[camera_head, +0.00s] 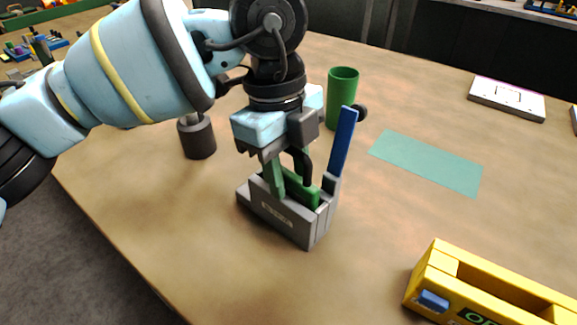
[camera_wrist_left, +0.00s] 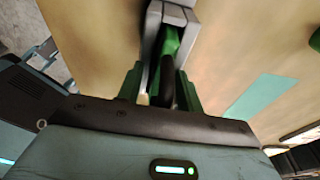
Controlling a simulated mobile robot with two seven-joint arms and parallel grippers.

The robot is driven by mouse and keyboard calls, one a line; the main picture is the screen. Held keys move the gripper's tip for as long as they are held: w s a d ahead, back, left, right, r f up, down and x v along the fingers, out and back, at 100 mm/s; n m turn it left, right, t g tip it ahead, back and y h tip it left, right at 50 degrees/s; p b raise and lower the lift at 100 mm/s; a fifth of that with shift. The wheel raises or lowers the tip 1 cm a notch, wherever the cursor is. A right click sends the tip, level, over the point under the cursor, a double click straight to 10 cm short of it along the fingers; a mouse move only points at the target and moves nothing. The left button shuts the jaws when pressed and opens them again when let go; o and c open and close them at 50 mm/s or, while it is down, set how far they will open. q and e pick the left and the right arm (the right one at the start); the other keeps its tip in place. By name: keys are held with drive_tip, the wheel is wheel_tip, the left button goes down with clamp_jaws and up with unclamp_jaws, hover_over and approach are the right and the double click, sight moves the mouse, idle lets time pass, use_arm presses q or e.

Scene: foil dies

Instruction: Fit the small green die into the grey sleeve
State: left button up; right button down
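The grey sleeve (camera_head: 277,222) stands on the table at the middle, with a blue upright bar (camera_head: 343,142) at its right end. The small green die (camera_head: 309,193) sits inside its open top, its upper part showing; its depth is hidden. In the left wrist view the green die (camera_wrist_left: 168,42) lies between the grey walls of the sleeve (camera_wrist_left: 181,15). My left gripper (camera_head: 289,178) points down over the sleeve, its green fingers by the die and a dark curved piece. Whether the fingers press on anything is not clear. My right gripper is out of view.
A green cup (camera_head: 342,92) stands behind the sleeve, and a dark-based cylinder (camera_head: 198,140) stands to its left. A teal mat (camera_head: 430,162) lies to the right. A yellow holder (camera_head: 432,265) is at the front right and a white device (camera_head: 507,98) at the back right.

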use_arm(q)
drive_tip(key=r, duration=0.4)
drive_tip(key=a+r+p, duration=0.1)
drive_tip(key=r, duration=0.3)
drive_tip(key=w+r, duration=0.1)
drive_tip(key=r, duration=0.3)
drive_tip(key=shift+w+a+r, duration=0.1)
drive_tip(key=shift+a, duration=0.1)
